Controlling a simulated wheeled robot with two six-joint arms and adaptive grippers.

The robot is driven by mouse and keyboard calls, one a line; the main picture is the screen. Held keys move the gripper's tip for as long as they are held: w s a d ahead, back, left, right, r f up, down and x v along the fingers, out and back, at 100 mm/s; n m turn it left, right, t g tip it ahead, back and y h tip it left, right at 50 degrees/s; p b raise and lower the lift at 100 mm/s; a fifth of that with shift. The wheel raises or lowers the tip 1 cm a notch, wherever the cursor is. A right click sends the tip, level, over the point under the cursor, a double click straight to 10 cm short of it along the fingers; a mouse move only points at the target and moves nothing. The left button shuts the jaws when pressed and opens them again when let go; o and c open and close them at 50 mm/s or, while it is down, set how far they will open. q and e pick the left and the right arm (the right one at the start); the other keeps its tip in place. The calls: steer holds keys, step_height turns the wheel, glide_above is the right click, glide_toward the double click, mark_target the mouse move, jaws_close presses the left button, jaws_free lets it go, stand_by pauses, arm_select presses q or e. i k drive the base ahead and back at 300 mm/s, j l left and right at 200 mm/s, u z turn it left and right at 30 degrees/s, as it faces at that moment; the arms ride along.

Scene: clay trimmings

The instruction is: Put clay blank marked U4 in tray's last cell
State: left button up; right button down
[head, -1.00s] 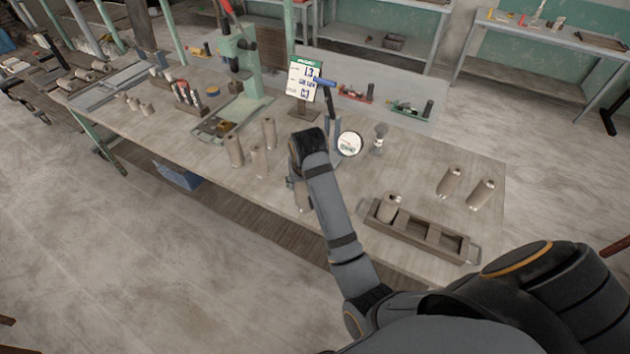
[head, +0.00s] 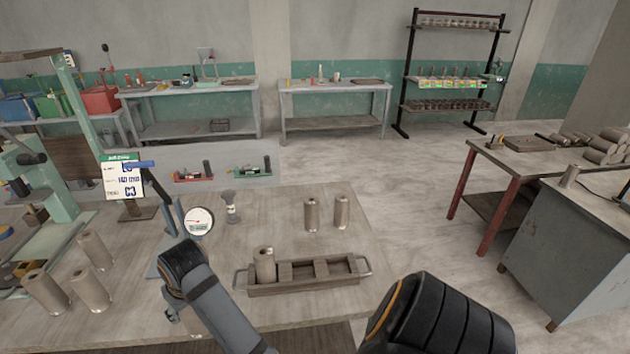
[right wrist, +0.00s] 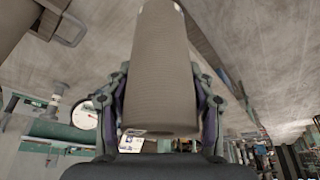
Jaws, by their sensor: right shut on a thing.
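My right gripper (right wrist: 160,100) is shut on a grey-brown clay blank (right wrist: 160,55), its fingers on either side of it. In the head view my right gripper (head: 180,315) is at the table's front edge, left of the tray, mostly hidden by its own wrist; only a bit of the held blank shows. I cannot read a mark on it. The wooden tray (head: 305,289) has metal end handles. A blank (head: 265,265) stands upright in its left cell; its middle and right cells look empty. My left gripper is not in view.
Two blanks (head: 311,214) (head: 341,211) stand behind the tray. Several more (head: 91,287) stand at the left. Table right of the tray is clear.

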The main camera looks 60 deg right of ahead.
mark_target(337, 272)
steer(key=z, duration=2.2)
steer(key=i+j, duration=0.1)
steer(key=j, duration=0.35)
steer(key=i+j, duration=0.1)
steer(key=j, duration=0.8)
steer(key=i+z, duration=0.05)
steer(key=i, duration=0.05)
